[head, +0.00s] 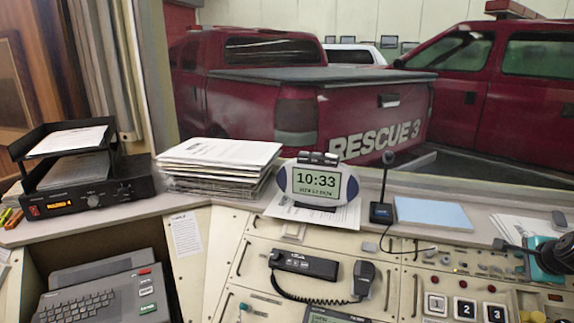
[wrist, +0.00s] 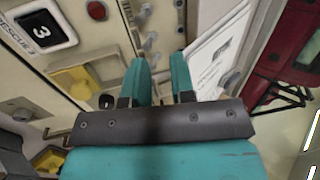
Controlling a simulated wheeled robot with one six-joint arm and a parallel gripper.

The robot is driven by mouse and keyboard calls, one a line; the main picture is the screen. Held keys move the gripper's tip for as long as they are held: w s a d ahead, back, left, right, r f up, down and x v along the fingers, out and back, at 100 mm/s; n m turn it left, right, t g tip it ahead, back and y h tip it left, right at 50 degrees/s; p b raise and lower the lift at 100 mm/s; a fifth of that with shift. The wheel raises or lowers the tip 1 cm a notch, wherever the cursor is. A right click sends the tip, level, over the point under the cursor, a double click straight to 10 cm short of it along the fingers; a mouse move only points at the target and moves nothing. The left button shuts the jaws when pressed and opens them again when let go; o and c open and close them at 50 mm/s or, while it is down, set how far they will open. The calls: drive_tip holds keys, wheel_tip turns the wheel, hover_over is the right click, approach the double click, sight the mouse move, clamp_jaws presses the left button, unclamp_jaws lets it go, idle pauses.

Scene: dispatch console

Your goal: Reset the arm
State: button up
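My gripper (wrist: 160,68) shows in the wrist view as two teal fingers, apart from each other with nothing between them. It is open and empty. Behind the fingers are a dark bracket and a teal body. In the head view, my arm (head: 548,256) shows only in part at the right edge, teal and black, above the right end of the console. The fingertips cannot be made out there. In the wrist view, the fingers are over the console panel, close to a white printed sheet (wrist: 215,55).
The console panel holds numbered buttons (head: 465,308), a radio handset (head: 305,264) and a corded microphone (head: 363,279). On the ledge are a clock (head: 318,184), a small antenna unit (head: 381,211), a blue pad (head: 432,213) and a paper stack (head: 218,165). Red trucks stand beyond.

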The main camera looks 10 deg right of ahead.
drive_tip(key=w+a+r+n+y, duration=0.2)
drive_tip(key=w+a+r+n, duration=0.1)
drive_tip(key=a, duration=0.4)
drive_tip(key=w+a+r+n+y, duration=0.2)
drive_tip(key=w+a+r+n, duration=0.2)
drive_tip(key=a, duration=0.3)
drive_tip(key=s+a+r+n+g+y, duration=0.1)
drive_tip(key=a+r+n+y, duration=0.2)
drive_tip(key=a, duration=0.7)
drive_tip(key=s+a+r+n+g, duration=0.1)
drive_tip(key=a+r+n, duration=0.3)
drive_tip(key=a, duration=0.5)
drive_tip(key=s+a+r+n+g, duration=0.2)
drive_tip(key=s+a+n+g, duration=0.1)
drive_tip(key=s+a+n, duration=0.5)
drive_tip(key=s+a+r+n+g+y, duration=0.1)
drive_tip(key=s+a+r+n+g, duration=0.1)
drive_tip(key=s+a+n, duration=0.6)
drive_tip(key=s+a+r, duration=0.1)
drive_tip(key=s+a, duration=0.1)
drive_tip(key=s, duration=0.3)
drive_tip(key=shift+s+a+r+n+g, duration=0.15)
drive_tip(key=shift+n+g, duration=0.15)
drive_tip(key=shift+g, duration=0.1)
